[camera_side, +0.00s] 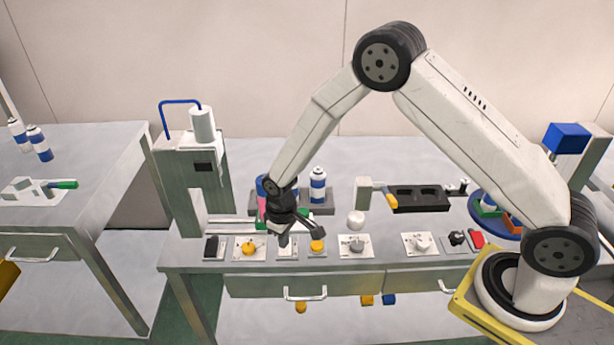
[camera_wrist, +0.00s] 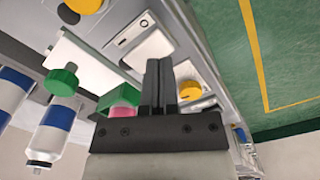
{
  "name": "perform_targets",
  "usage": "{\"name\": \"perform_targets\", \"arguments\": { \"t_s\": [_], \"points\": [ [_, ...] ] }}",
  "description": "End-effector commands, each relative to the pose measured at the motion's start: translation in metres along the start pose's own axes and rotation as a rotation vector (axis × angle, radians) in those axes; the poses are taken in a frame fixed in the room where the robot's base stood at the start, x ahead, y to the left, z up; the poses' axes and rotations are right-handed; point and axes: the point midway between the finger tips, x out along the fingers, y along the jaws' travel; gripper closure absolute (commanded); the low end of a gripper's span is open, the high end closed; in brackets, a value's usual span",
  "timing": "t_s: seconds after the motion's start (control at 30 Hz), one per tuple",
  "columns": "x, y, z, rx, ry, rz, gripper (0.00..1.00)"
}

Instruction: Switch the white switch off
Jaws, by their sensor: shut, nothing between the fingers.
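The white switch (camera_wrist: 132,34) appears to be the pale plate with small dark marks near the fingertips in the wrist view. In the side view its plate (camera_side: 287,253) sits in the front row of controls, partly hidden by my gripper. Its on or off position cannot be read. My gripper (camera_side: 283,240) is pointing down over that plate, with its fingers together and empty. The fingers also show in the wrist view (camera_wrist: 160,66), overlapping the plate's lower edge. I cannot tell whether they touch it.
An orange knob (camera_side: 249,248) is left of the switch, and an orange button (camera_side: 317,246) is close on its right. A grey knob (camera_side: 355,244) and white knob (camera_side: 421,242) follow. A blue-and-white can (camera_side: 318,186) stands behind. The crimping press (camera_side: 190,165) rises at the left.

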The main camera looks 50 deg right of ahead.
Motion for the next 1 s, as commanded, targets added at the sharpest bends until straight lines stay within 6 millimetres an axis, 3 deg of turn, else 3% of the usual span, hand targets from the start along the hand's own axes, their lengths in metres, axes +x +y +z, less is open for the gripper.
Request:
{"name": "perform_targets", "arguments": {
  "t_s": [0.53, 1.0],
  "points": [
    [-0.031, 0.0, 0.0, 0.0, 0.001, 0.0, 1.0],
    [-0.039, 0.0, 0.0, 0.0, 0.0, 0.0, 1.0]
  ]
}}
